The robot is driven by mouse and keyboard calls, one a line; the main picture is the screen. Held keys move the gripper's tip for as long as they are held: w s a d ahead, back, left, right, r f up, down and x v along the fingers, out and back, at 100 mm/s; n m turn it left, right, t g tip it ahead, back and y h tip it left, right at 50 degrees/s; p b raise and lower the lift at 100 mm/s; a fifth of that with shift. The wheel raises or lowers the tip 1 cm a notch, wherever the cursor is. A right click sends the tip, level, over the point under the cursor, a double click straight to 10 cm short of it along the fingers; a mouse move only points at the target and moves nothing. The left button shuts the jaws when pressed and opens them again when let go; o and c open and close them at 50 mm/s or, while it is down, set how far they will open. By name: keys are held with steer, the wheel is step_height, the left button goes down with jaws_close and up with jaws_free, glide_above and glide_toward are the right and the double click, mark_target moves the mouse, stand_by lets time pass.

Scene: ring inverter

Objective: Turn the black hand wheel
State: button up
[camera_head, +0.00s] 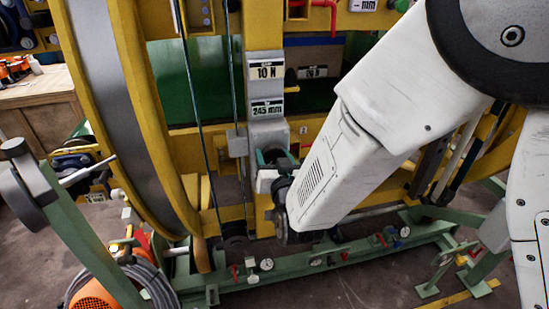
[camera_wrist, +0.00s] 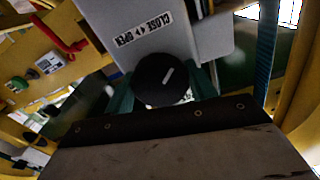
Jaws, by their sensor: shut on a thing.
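The black hand wheel (camera_wrist: 165,72) shows in the wrist view as a round black disc with a white line mark on its face. It sits on a grey housing (camera_wrist: 150,20) under a label reading "CLOSE" and "OPEN". My gripper (camera_wrist: 166,85) has its two teal fingers on either side of the wheel, shut on it. In the head view my gripper (camera_head: 272,158) is at the lower part of the grey box (camera_head: 268,128) that carries the "10 N" and "245 mm" labels. The wheel itself cannot be made out there, behind the fingers and wrist.
Large yellow rings (camera_head: 152,120) stand at the left. A green base frame (camera_head: 330,262) with gauges and small valves runs along the floor. Thin cables (camera_head: 190,110) hang left of the grey box. A red handle (camera_wrist: 62,33) shows at the wrist view's left.

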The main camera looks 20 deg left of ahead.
steer(key=shift+m, duration=3.4)
steer(key=o, duration=1)
steer(key=shift+s, duration=0.1)
steer(key=v, duration=0.7)
steer(key=shift+s+d, duration=0.2)
steer(key=shift+s, duration=0.1)
